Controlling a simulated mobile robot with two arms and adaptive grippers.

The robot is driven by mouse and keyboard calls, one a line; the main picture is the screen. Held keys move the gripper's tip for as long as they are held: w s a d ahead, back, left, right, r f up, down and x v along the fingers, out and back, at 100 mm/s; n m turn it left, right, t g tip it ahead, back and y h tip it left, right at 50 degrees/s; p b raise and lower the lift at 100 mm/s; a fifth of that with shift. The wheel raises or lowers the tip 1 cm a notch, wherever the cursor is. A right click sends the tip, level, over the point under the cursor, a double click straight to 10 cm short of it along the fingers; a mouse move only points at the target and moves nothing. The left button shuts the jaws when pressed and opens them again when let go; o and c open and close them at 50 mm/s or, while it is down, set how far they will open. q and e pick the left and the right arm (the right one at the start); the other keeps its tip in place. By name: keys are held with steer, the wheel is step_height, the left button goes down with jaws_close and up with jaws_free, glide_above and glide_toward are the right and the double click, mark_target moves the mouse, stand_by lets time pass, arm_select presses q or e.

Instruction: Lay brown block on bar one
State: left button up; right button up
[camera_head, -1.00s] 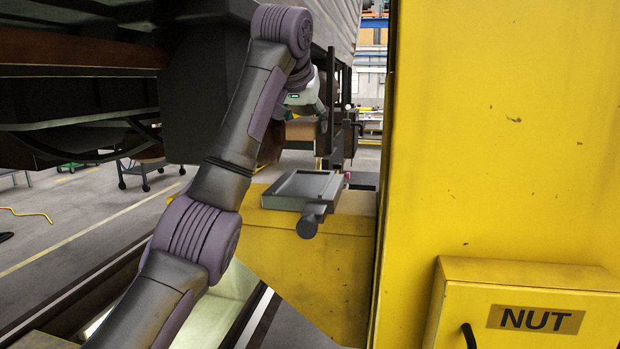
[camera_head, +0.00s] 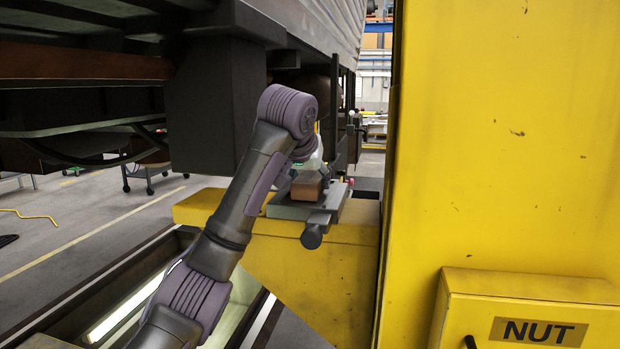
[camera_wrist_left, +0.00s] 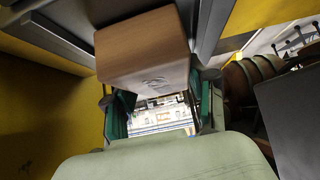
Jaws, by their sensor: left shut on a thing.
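The brown block (camera_head: 307,187) sits at the grey tray-like support on the yellow lifting bar (camera_head: 320,265). It also shows large in the left wrist view (camera_wrist_left: 143,48), between the fingers. My left gripper (camera_head: 306,180) is shut on the block. In the left wrist view its dark green fingers (camera_wrist_left: 160,105) flank the block. The grey support (camera_head: 290,210) lies under or right beside the block; I cannot tell whether they touch. The far finger is partly hidden by the arm and block. My right gripper is not in view.
A dark railcar underframe (camera_head: 215,100) hangs above and left of the arm. A tall yellow column (camera_head: 505,130) stands on the right, with a yellow box marked NUT (camera_head: 530,310). A pit (camera_head: 130,300) opens in the floor at lower left.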

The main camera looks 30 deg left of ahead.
arm_select(q)
steer(key=shift+f, duration=0.15)
steer(key=o, duration=1.4)
steer(key=shift+r, duration=0.2)
steer(key=shift+s+d+r, duration=0.1)
steer(key=shift+r, duration=0.05)
steer(key=b+v, duration=0.1)
steer(key=v, duration=1)
steer(key=shift+s+r, duration=0.2)
steer(key=shift+s, duration=0.1)
